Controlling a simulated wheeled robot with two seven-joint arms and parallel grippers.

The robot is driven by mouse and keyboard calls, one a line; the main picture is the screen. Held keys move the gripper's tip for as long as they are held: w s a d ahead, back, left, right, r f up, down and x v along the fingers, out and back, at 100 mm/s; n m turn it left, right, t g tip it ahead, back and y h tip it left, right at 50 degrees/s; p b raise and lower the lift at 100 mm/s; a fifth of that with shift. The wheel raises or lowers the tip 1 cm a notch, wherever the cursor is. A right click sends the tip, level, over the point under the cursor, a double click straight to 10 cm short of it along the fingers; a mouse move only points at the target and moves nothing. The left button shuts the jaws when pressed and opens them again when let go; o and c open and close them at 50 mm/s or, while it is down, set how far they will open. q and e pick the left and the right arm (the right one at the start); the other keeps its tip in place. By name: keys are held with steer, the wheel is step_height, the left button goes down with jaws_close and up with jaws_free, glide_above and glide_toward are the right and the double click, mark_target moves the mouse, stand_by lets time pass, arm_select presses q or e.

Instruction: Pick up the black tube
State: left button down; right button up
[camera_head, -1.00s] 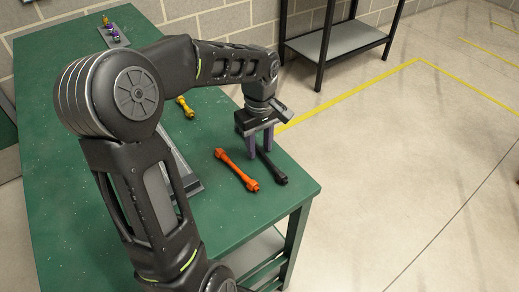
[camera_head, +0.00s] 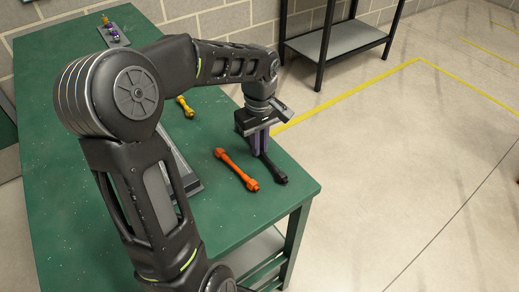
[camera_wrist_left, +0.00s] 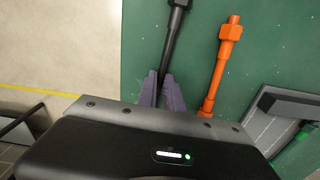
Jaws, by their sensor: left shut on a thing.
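The black tube (camera_head: 274,171) lies on the green table (camera_head: 230,226) near its right edge, and it also shows in the left wrist view (camera_wrist_left: 173,38). My left gripper (camera_head: 261,152) points down and is shut on the tube's far part, with a purple finger on each side. The fingers also flank the tube in the left wrist view (camera_wrist_left: 161,88). The tube appears to be still at table level. My right gripper is not in view.
An orange tube (camera_head: 237,170) lies just left of the black one. A yellow tube (camera_head: 185,107) lies farther back. A grey tray (camera_head: 187,186) is partly hidden by my arm. A dark shelf (camera_head: 340,40) stands beyond the table.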

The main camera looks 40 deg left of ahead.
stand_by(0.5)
arm_select(q)
step_height(320, 180, up, 10)
stand_by(0.5)
stand_by(0.5)
